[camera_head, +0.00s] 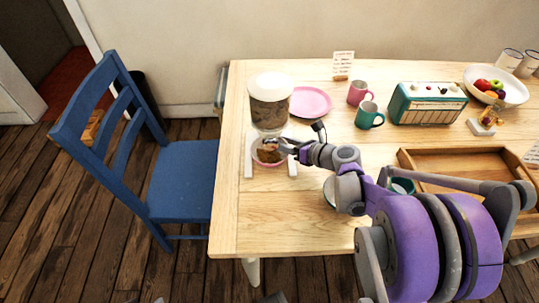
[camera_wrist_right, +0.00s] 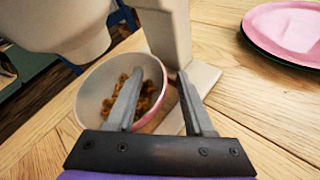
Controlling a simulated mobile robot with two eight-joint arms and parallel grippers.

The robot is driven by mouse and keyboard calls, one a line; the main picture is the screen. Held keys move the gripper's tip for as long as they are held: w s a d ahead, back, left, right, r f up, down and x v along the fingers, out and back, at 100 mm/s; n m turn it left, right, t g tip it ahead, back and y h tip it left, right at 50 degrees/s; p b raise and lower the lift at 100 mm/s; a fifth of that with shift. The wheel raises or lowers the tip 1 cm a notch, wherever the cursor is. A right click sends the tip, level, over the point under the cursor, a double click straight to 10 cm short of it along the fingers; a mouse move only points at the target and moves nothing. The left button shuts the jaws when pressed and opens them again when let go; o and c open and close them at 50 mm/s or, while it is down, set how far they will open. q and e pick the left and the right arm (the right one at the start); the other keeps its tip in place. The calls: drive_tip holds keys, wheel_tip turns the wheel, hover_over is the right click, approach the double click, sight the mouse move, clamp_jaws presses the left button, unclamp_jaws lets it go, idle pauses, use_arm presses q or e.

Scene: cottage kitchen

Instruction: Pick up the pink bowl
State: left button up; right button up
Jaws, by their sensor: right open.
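The pink bowl (camera_head: 268,157) stands on the table under the cereal dispenser (camera_head: 269,104), between its white legs. In the right wrist view the bowl (camera_wrist_right: 92,97) shows a pale inside, a pink outer side and brown cereal pieces in it. My right gripper (camera_head: 281,147) is at the bowl's near right side. In the right wrist view this gripper (camera_wrist_right: 160,84) is open. Its left finger overlaps the bowl's inside and its right finger is beyond the right rim. I cannot tell whether either finger touches the bowl. My left gripper does not show.
A pink plate (camera_head: 310,102) lies right of the dispenser. A pink mug (camera_head: 358,93), a teal mug (camera_head: 368,117) and a teal radio (camera_head: 427,104) stand farther right. A wooden tray (camera_head: 450,160) lies beyond my right arm. A blue chair (camera_head: 178,180) is left. The table's front left is clear.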

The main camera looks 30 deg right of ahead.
clamp_jaws()
drive_tip(key=shift+r, duration=0.1)
idle(0.5)
